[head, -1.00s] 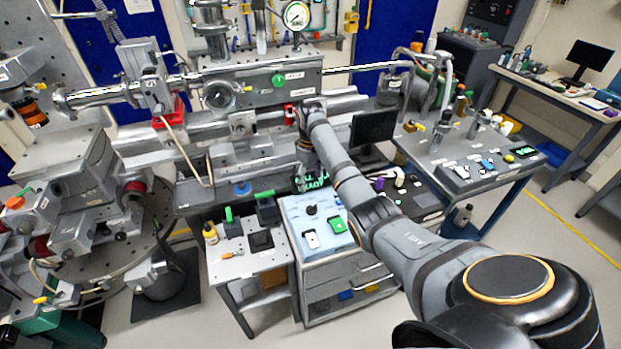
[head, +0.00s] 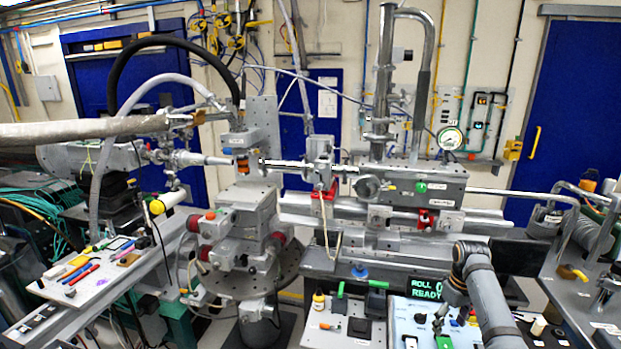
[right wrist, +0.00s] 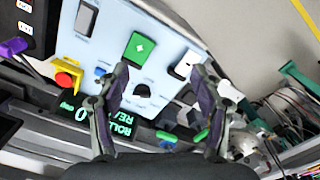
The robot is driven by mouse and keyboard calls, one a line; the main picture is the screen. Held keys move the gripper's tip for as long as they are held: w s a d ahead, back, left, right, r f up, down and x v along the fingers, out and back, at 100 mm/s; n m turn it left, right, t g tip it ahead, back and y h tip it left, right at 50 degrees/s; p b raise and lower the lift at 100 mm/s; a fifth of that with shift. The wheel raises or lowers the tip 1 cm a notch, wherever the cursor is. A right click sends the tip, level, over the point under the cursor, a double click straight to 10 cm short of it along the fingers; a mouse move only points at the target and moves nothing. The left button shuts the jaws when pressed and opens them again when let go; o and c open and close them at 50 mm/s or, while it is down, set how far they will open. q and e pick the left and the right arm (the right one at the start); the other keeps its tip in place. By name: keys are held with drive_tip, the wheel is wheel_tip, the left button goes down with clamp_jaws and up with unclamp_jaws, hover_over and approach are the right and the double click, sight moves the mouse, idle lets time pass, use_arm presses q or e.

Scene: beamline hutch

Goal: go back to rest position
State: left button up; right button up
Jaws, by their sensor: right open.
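My right gripper (right wrist: 158,75) is open and empty in the right wrist view. Its two fingers point at a light blue control panel (right wrist: 165,50), with a black knob (right wrist: 142,91) showing between them and a green button (right wrist: 139,48) beyond. In the head view, my right arm comes in at the lower right and the right gripper (head: 456,302) hangs beside the green-lit display (head: 428,288) and above the panel (head: 408,309). The gap between fingertips and panel cannot be judged. My left gripper is in neither view.
A red-and-yellow stop button (right wrist: 65,79) sits at the panel's left in the wrist view. In the head view, the beamline with its pressure gauge (head: 450,138) stands behind the arm.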

drive_tip(key=s+a+f+t+h, duration=0.1)
drive_tip(key=s+a+f, duration=0.3)
drive_tip(key=s+f, duration=0.15)
drive_tip(key=s+a+f+t, duration=0.1)
drive_tip(key=s+a+f, duration=0.2)
drive_tip(key=s+f, duration=0.3)
drive_tip(key=s+a+r+m+t, duration=0.1)
drive_tip(key=s+a+r, duration=0.15)
drive_tip(key=s, duration=0.65)
drive_tip(key=s+a+r+m+t, duration=0.1)
drive_tip(key=s+a+r, duration=0.15)
drive_tip(key=s, duration=0.65)
wheel_tip(320, 180, down, 25)
drive_tip(key=s+d+g, duration=0.2)
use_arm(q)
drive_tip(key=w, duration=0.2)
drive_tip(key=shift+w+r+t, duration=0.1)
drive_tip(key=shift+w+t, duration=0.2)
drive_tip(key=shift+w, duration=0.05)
use_arm(e)
drive_tip(key=s+f, duration=1.7)
drive_tip(key=s, duration=0.1)
drive_tip(key=shift+s+d+f+m+g, duration=0.35)
drive_tip(key=shift+d+m+g, duration=0.05)
drive_tip(key=shift+d, duration=0.05)
